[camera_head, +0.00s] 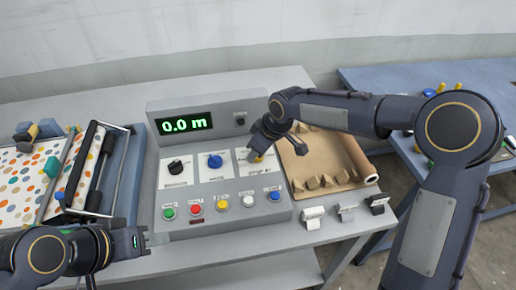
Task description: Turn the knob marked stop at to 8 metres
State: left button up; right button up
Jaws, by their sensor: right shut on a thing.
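The grey control panel (230,183) stands on the bench, with a green display (187,123) reading 0.0 m. Three knobs sit in a row on white plates: a black knob (176,167), a blue knob (215,161) and a yellow knob (257,158). Their labels are too small to read, so I cannot tell which is marked stop at. My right gripper (257,153) is shut on the yellow knob and hides most of it and its scale. My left gripper (143,241) is low at the left, in front of the panel, away from the knobs; its finger opening is unclear.
Several coloured buttons (222,205) line the panel's front. Spotted material with rollers and a bar (104,165) lies left. Brown paper (325,160) with a roll lies right, behind several small switch-like pieces (346,212). A blue table (390,85) stands further right.

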aim_at(267, 163)
jog(key=o, duration=1)
jog(key=b+v, duration=0.1)
jog(key=v, duration=0.7)
jog(key=shift+f, duration=0.1)
